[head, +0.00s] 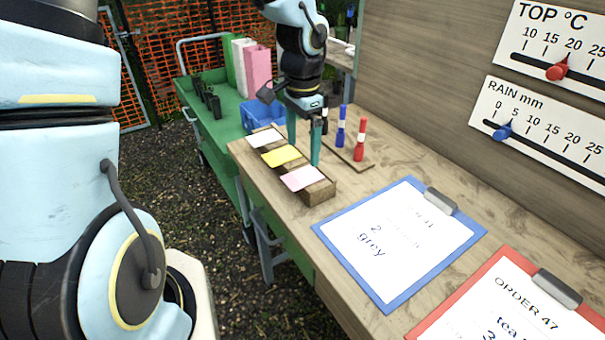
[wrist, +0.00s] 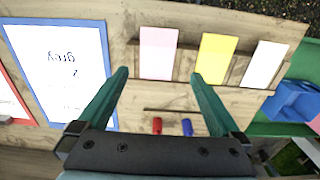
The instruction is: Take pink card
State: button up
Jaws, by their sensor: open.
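The pink card (head: 302,178) lies at the near end of a wooden holder (head: 319,193) on the wooden bench, in front of a yellow card (head: 281,156) and a white card (head: 264,138). In the wrist view the pink card (wrist: 158,53) is upper centre, with the yellow card (wrist: 215,58) and white card (wrist: 264,64) to its right. My gripper (head: 303,148) is open and empty over the bench, close beside the holder. In the wrist view its fingers (wrist: 158,75) point towards the cards, with the pink card between and beyond the tips.
A blue clipboard (head: 385,240) and a red clipboard (head: 500,300) lie on the near bench. Red and blue markers (head: 359,139) stand on a small board behind my gripper. A blue crate (head: 256,115) is on the green cart (head: 197,125). A panel with sliders (head: 545,125) rises on the right.

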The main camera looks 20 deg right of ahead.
aim_at(303, 177)
jog(key=shift+s+a+f+p, duration=0.1)
jog(key=shift+f+p, duration=0.15)
jog(key=shift+f, duration=0.8)
jog(key=shift+s+d+f+p, duration=0.15)
jog(key=shift+f+p, duration=0.1)
jog(key=shift+f, duration=0.8)
jog(key=shift+s+a+f+p, duration=0.15)
jog(key=shift+f+p, duration=0.1)
jog(key=shift+f, duration=0.8)
jog(key=shift+w, duration=0.1)
jog(key=c, duration=1.2)
